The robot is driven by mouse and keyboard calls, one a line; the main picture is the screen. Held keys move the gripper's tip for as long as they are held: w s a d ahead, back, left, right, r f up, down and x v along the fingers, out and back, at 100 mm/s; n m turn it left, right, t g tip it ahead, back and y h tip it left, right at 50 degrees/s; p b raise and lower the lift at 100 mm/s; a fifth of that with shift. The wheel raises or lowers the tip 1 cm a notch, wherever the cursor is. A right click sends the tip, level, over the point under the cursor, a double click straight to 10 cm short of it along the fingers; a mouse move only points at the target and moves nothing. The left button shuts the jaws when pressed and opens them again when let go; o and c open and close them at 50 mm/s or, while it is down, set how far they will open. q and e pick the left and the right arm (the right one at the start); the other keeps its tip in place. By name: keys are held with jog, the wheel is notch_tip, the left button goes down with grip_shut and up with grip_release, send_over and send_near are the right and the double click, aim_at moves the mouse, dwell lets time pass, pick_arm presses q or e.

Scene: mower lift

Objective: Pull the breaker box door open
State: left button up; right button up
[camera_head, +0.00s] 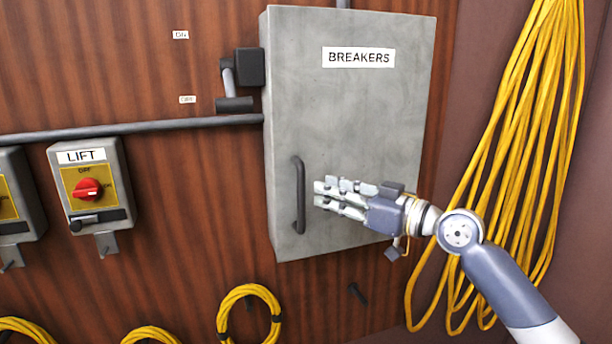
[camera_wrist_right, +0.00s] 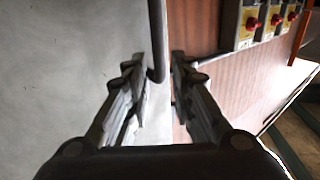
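The grey breaker box (camera_head: 350,120) with its "BREAKERS" label hangs on the wood wall, its door shut. A dark vertical handle (camera_head: 299,195) sits at the door's lower left. My right gripper (camera_head: 318,194) is just right of the handle, pointing left at it, apart from it in the head view. In the right wrist view my right gripper (camera_wrist_right: 158,58) has its fingers apart with a gap between them. The handle (camera_wrist_right: 157,40) shows ahead, close to the left finger's tip. Nothing is held. My left gripper is not in view.
A lever switch (camera_head: 240,75) with ON and OFF labels is fixed at the box's left side. A LIFT switch box (camera_head: 92,190) with a red knob is further left. Yellow cable (camera_head: 525,130) hangs at the right, and a cable coil (camera_head: 249,310) hangs below.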

aim_at(304, 185)
jog(key=p+x, duration=0.2)
jog(key=x, duration=0.4)
jog(key=shift+w+a+r, duration=0.1)
jog(key=shift+w+a, duration=0.1)
jog(key=shift+w, duration=0.05)
jog(key=shift+w+a+p, duration=0.25)
jog(key=shift+a+p, duration=0.05)
jog(key=shift+p, duration=0.1)
jog(key=shift+w+a, duration=0.25)
jog(key=shift+a, duration=0.1)
grip_shut()
